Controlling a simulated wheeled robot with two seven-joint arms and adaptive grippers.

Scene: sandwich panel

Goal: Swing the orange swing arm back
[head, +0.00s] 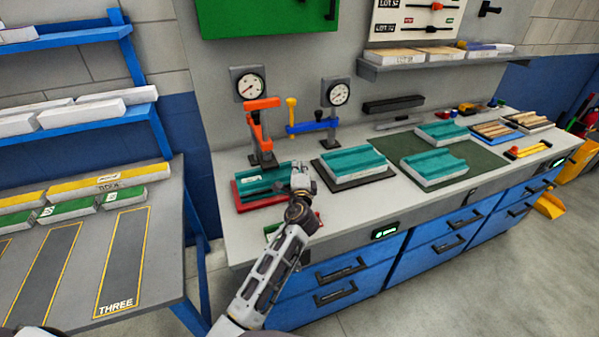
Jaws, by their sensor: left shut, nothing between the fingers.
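The orange swing arm (263,104) stands on a dark post at the back left of the bench, in front of a round gauge (250,85). Its orange links hang folded over the back edge of a teal panel (258,188) on a red base (238,205). My left gripper (299,168) is shut and empty, in front of and to the right of the orange arm and clear of it in the picture. It appears over the gap between the red base and the dark base (345,185). My right gripper is not in view.
A blue swing arm (308,128) with a yellow handle (291,104) stands to the right, by a second gauge (339,94). Another teal panel (352,161) lies on the dark base. A green mat (480,155) with teal panels lies further right. The bench's front strip (345,222) is mostly clear.

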